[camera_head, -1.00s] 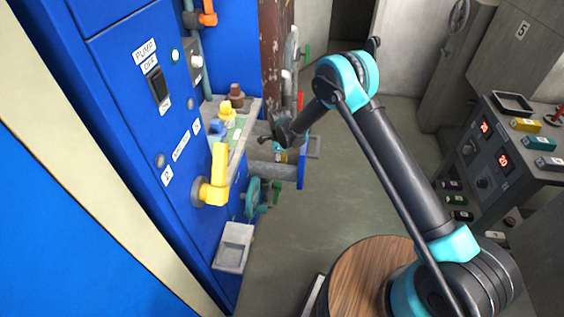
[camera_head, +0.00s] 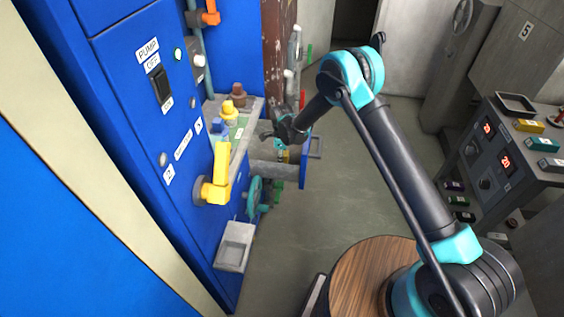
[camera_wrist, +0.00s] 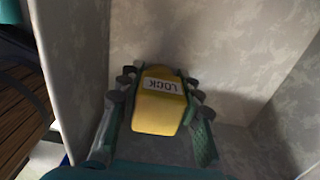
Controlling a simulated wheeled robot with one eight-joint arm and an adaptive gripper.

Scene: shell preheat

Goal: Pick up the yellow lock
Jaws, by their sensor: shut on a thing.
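The yellow lock (camera_wrist: 161,103) is a rounded block with a white LOCK label, seen in the wrist view. It lies between the two green-sided fingers of my gripper (camera_wrist: 160,110), which are shut on it, one on each side. Grey, mottled walls surround it, and its underside is hidden. In the head view my gripper (camera_head: 281,148) points down over an open grey drawer (camera_head: 262,170) with a blue front (camera_head: 303,165). The lock is too small there to make out clearly.
A yellow lever (camera_head: 215,178) sticks out of the blue cabinet (camera_head: 130,120) near the drawer. A grey shelf (camera_head: 239,145) with small coloured objects lies behind it.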

